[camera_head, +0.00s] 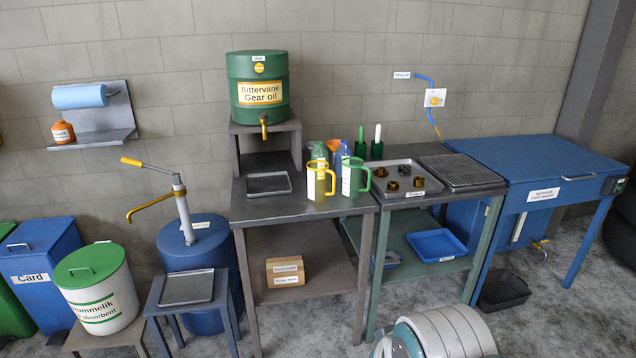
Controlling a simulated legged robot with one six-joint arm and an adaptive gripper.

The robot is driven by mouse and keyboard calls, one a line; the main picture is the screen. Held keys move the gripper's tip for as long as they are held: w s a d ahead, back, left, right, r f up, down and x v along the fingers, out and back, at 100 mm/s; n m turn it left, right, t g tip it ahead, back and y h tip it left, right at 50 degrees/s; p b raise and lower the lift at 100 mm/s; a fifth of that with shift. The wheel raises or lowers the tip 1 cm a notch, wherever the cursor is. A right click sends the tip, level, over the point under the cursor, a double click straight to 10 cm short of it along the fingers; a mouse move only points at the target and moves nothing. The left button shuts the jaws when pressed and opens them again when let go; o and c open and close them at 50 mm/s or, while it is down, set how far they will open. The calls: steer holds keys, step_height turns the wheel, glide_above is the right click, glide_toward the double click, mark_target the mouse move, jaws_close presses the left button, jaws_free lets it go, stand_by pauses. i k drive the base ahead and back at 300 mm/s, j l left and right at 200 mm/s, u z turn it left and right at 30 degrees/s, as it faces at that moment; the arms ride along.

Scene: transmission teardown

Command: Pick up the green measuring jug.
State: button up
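The green measuring jug (366,179) stands upright on the grey metal table (290,209), near its right front corner. It has a green handle on its right side and a white label. A similar jug with a yellow handle (319,183) stands just to its left, with a small gap between them. Bottles stand close behind both jugs. My gripper is not in view, and nothing touches the green jug.
A blue bottle (343,150) is behind the jugs. A shallow tray (268,184) lies to their left below the gear oil drum (259,91). A parts tray (397,179) is right of the green jug.

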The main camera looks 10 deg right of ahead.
mark_target(352, 167)
steer(key=i+l, duration=0.25)
steer(key=i, duration=0.2)
steer(key=i+l, duration=0.3)
steer(key=i, duration=0.2)
steer(key=i+l, duration=0.25)
steer(key=i, duration=0.2)
steer(key=i+l, duration=0.25)
steer(key=i, duration=0.2)
steer(key=i+l, duration=0.3)
steer(key=i, duration=0.15)
